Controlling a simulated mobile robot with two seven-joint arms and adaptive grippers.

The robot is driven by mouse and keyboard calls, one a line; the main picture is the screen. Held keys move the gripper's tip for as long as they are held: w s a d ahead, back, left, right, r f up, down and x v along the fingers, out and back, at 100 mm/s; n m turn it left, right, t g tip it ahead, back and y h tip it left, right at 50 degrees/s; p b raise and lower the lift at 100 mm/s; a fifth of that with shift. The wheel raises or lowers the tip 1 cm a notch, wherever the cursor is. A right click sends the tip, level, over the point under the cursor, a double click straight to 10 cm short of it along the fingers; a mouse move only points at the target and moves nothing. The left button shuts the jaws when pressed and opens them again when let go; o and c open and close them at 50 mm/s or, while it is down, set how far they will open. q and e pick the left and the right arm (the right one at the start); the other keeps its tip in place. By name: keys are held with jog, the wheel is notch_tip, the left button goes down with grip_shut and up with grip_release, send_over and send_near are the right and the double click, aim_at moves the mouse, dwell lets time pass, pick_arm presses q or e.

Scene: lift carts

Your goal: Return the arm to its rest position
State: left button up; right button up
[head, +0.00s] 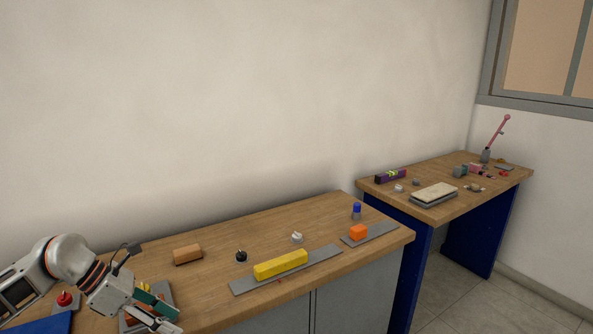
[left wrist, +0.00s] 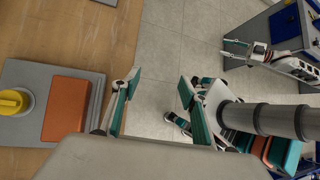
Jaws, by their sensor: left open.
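My left arm comes in at the lower left of the head view. My left gripper (head: 158,309) is over the front edge of the near wooden workbench (head: 215,285), its fingers spread and nothing between them. In the left wrist view the same gripper (left wrist: 157,92) has its two teal-padded fingers apart, with tiled floor behind the gap. An orange block (left wrist: 66,108) and a yellow knob (left wrist: 14,102) sit on a grey plate to the left of the fingers. Another gripper (left wrist: 236,48), apparently my right, shows small at the upper right; its jaw state is unclear.
On the near bench are a brown block (head: 187,255), a yellow bar (head: 281,264) on a grey strip, an orange block (head: 358,232), a blue-topped piece (head: 357,210) and a red button (head: 65,298). A second bench (head: 455,207) with several items stands right.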

pick_arm(q)
jog(key=s+d+r+n+t+h, duration=0.1)
jog(key=s+d+n+t+h, duration=0.15)
jog(key=d+n+h, duration=0.45)
jog(key=s+d+n+t+h, duration=0.2)
jog(key=s+d+n, duration=0.1)
jog(key=d, duration=0.8)
jog(key=s+a+f+n+t+y, duration=0.1)
jog(key=a+f+n+t+y, duration=0.35)
jog(key=n, duration=0.75)
jog(key=s+a+f+n+t+y, duration=0.2)
jog(key=f+n+t+y, duration=0.5)
jog(key=n, duration=0.5)
jog(key=s+a+f+n+g+y, duration=0.2)
jog(key=s+f+n+g, duration=0.5)
jog(key=s+f, duration=0.5)
notch_tip(320, 180, down, 3)
jog(key=shift+s+a+f+n+y, duration=0.2)
jog(key=shift+a+n+y, duration=0.25)
jog(key=shift+n, duration=0.65)
pick_arm(e)
jog(key=shift+s+r, duration=0.1)
jog(key=shift+r, duration=0.05)
pick_arm(q)
jog(key=shift+c, duration=0.3)
